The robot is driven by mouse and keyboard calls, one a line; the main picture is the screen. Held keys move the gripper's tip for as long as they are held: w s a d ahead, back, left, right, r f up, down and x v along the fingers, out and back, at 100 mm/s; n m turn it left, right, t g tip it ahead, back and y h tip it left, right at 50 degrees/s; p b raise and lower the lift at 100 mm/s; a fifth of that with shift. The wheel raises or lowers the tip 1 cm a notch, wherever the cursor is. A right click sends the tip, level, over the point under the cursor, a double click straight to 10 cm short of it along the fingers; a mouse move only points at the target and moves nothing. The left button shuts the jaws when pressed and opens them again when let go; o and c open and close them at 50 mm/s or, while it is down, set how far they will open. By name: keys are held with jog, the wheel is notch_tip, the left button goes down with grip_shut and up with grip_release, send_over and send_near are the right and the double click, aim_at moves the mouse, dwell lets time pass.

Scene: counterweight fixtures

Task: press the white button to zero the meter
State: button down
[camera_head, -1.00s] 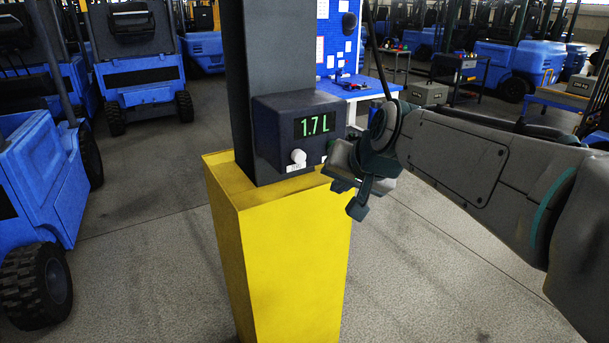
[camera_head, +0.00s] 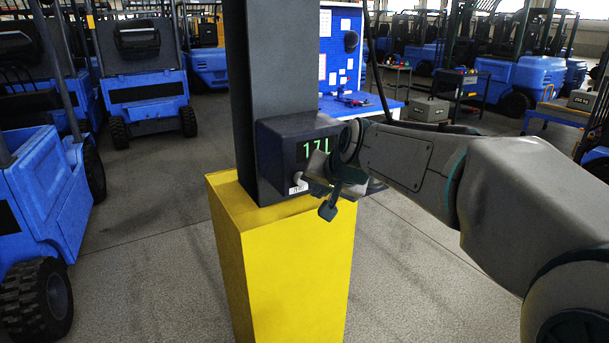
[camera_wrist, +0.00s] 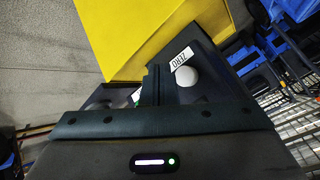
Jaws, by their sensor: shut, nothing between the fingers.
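The dark meter box (camera_head: 283,135) is fixed to a dark post above a yellow base. Its green display (camera_head: 314,147) reads 1.7 L, partly covered by my gripper. The white button (camera_head: 298,179) is low on the box face, above a small white label (camera_head: 297,189); in the head view my gripper (camera_head: 320,173) covers part of this area. In the wrist view the round white button (camera_wrist: 187,76) sits just right of my shut, empty fingers (camera_wrist: 157,80), beside the ZERO label (camera_wrist: 181,58). I cannot tell whether the fingers touch the box.
The yellow base (camera_head: 285,265) stands below the meter, with the dark post (camera_head: 270,60) rising behind it. Blue forklifts (camera_head: 45,190) are at the left and back. A blue workbench (camera_head: 360,104) stands behind. The floor around the base is clear.

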aim_at(304, 184)
jog(key=shift+w+a+p, duration=0.15)
jog(key=shift+w+a, duration=0.25)
jog(key=shift+w, duration=0.2)
jog(key=shift+w+a+p, duration=0.15)
jog(key=shift+w+a, duration=0.25)
jog(key=shift+w, duration=0.2)
dwell(1.2)
jog(key=shift+w+a, duration=0.25)
jog(key=shift+w, duration=0.05)
jog(key=shift+w+a+p, duration=0.45)
jog(key=shift+w, duration=0.25)
dwell(1.0)
jog(key=shift+s+d, duration=0.1)
jog(key=shift+s, duration=0.05)
jog(key=shift+s+d+b, duration=0.6)
jog(key=shift+s+b, duration=0.15)
jog(key=shift+s, duration=0.15)
